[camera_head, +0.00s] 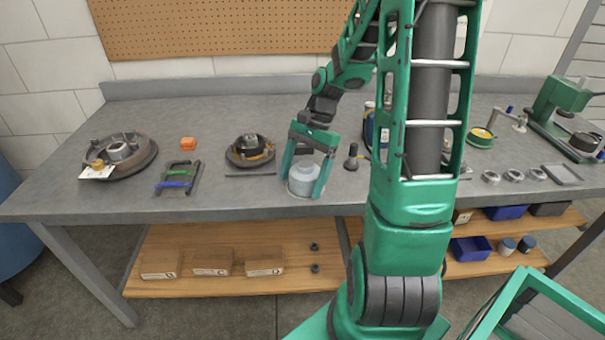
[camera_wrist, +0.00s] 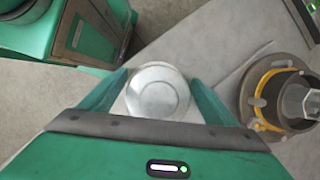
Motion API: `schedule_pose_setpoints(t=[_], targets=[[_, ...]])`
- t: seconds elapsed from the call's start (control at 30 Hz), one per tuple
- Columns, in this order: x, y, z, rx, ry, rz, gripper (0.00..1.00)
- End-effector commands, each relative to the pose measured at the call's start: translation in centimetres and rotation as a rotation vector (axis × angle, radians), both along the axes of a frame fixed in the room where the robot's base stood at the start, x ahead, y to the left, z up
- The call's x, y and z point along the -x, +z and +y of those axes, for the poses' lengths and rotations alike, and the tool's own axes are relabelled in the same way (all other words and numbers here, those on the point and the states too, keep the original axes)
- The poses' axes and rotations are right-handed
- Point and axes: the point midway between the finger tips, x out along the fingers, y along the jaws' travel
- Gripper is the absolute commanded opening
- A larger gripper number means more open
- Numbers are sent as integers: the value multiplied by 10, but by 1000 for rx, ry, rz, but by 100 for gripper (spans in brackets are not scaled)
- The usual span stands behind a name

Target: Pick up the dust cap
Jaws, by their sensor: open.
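The dust cap (camera_head: 303,177) is a light grey, round, stepped cap on the front part of the grey workbench. My gripper (camera_head: 305,190) is open, with one green finger on each side of the cap. In the wrist view the dust cap (camera_wrist: 158,93) shows from above as a pale disc between the two fingers of my gripper (camera_wrist: 160,88). Small gaps seem to show beside it; I cannot tell whether either finger touches it. A pale flat piece shows under the cap.
A hub with a yellow ring (camera_head: 250,150) stands left of the cap, with a thin rod (camera_head: 250,174) in front. A dark plunger-like tool (camera_head: 352,158) stands to the right. Further left lie clamps (camera_head: 178,177) and a brake drum (camera_head: 118,155). The bench's front edge (camera_head: 240,208) is close.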

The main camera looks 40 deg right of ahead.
Motion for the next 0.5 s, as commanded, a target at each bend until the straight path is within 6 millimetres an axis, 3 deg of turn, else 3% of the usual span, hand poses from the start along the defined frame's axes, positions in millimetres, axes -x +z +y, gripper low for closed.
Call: schedule_pose_setpoints(t=[0.2, 0.23, 0.37, 0.5], targets=[[0, -1, 0, 0, 0, 0, 82], [0, -1, 0, 0, 0, 0, 80], [0, -1, 0, 0, 0, 0, 48], [0, -1, 0, 1, 0, 0, 48]])
